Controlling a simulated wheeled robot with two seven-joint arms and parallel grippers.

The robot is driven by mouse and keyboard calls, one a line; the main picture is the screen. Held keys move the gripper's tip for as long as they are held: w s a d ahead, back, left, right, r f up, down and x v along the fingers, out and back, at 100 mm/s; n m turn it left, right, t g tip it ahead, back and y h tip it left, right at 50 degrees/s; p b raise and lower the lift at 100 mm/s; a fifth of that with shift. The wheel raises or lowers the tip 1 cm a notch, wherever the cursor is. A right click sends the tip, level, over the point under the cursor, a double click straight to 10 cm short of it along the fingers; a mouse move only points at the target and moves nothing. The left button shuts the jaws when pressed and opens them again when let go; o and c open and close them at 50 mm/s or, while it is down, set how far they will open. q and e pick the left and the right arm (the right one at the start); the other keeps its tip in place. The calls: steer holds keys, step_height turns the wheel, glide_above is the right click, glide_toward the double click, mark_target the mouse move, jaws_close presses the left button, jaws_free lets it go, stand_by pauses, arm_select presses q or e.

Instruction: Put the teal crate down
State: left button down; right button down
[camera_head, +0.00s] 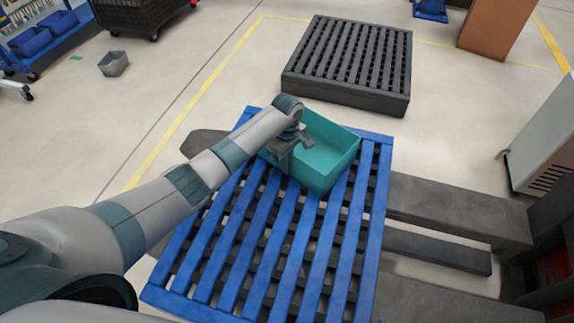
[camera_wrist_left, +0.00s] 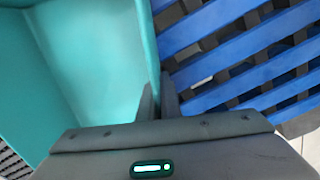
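The teal crate (camera_head: 335,158) is open-topped and empty as far as I see, over the far part of the blue slatted pallet (camera_head: 376,215). I cannot tell whether its base touches the slats. My left gripper (camera_head: 288,156) is at the crate's near-left wall. In the left wrist view the fingers (camera_wrist_left: 158,98) sit close together on either side of the teal wall (camera_wrist_left: 149,45), shut on it. The crate's interior (camera_wrist_left: 90,60) is left of the fingers and the blue slats (camera_wrist_left: 240,50) are to the right. My right gripper is not in view.
A dark grey pallet (camera_head: 352,55) stands on the floor behind the blue one. Dark forks or beams (camera_head: 450,205) extend right from under the blue pallet. A grey cabinet (camera_head: 545,140) stands at right. A small grey bin (camera_head: 114,64) lies on open floor at left.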

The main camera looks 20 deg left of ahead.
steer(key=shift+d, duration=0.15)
arm_select(q)
steer(key=c, duration=2.3)
jaws_free()
steer(key=shift+f, duration=0.1)
steer(key=o, duration=0.3)
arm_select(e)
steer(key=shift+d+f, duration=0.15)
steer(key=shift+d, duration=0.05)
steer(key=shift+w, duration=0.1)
